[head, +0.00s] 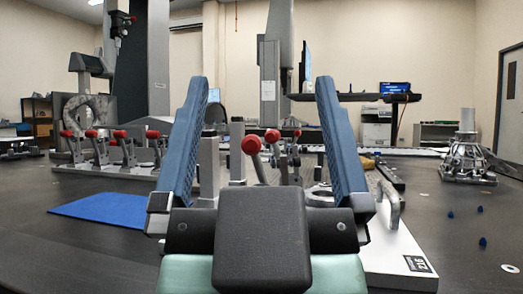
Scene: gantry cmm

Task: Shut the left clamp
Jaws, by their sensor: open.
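My gripper (259,85) fills the middle of the head view, with two blue fingers spread wide and nothing between them. Beyond and between the fingers, a toggle clamp with a red-tipped handle (251,145) leans up to the left. A second red handle tip (272,136) shows just right of it and a little farther back. These stand near a white base plate (395,255) with a metal carrying handle. The clamp bodies are partly hidden behind my gripper, so I cannot tell whether their arms press on anything. Which of them is the left clamp is not certain.
A long fixture at the left carries several more red-tipped clamps (120,134). A blue mat (105,209) lies on the dark table. A silver cast housing (467,155) and small blue pieces (482,242) lie at the right. The grey machine column (158,60) rises behind.

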